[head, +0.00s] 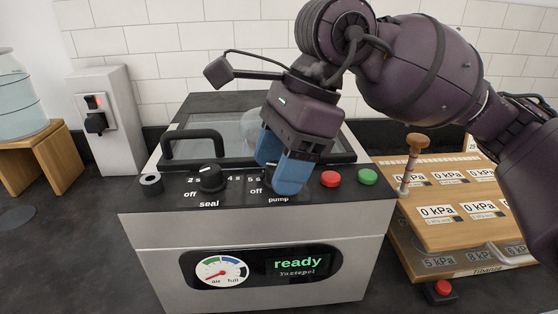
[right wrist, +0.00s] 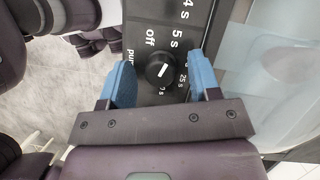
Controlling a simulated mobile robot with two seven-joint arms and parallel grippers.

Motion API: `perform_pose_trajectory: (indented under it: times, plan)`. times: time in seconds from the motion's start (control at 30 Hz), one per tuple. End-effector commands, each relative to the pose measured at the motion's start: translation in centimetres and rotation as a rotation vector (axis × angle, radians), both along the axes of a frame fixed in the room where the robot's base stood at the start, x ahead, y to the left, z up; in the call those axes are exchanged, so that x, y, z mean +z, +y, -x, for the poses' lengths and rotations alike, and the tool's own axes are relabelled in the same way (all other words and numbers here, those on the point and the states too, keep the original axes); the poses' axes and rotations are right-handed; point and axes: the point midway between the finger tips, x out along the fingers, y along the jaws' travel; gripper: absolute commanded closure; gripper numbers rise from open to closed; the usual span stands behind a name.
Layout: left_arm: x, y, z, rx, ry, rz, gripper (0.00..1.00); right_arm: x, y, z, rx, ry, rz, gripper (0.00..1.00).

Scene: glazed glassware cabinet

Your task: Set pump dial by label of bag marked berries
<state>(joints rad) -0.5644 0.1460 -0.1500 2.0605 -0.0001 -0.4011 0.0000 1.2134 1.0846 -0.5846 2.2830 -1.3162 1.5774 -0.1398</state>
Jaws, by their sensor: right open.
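The pump dial (right wrist: 161,70) is a round black knob with a white pointer line, on the black top panel of the silver sealing machine (head: 160,240). In the right wrist view it lies between my right gripper's (right wrist: 160,78) two blue fingers, which are open on either side of it. "Off" and "25 s" labels show near it; I cannot tell which mark the pointer is on. In the head view the right gripper (head: 278,178) reaches down over the dial and mostly hides it. I make out no bag marked berries. My left gripper is not in view.
The seal dial (head: 211,178) is left of the pump dial; red (head: 331,178) and green (head: 368,176) buttons are right. The machine's display (head: 297,264) reads "ready". A wooden board with kPa labels (head: 440,213) stands right, a switch box (head: 103,120) left.

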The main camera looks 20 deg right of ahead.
Motion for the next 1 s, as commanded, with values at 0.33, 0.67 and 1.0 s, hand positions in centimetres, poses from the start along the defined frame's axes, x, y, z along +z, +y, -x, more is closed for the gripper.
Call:
perform_pose_trajectory:
  times: [0.33,0.67,1.0]
  plan:
    - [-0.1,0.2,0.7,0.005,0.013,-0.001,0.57,4.6,-1.8,-0.1,-0.004,-0.006,-0.001,0.43]
    - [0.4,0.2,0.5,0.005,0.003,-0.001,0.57,9.1,-3.7,-0.1,-0.002,-0.005,-0.001,0.43]
    - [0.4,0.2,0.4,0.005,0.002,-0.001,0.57,9.9,-4.1,-0.1,0.0,-0.001,0.0,0.43]
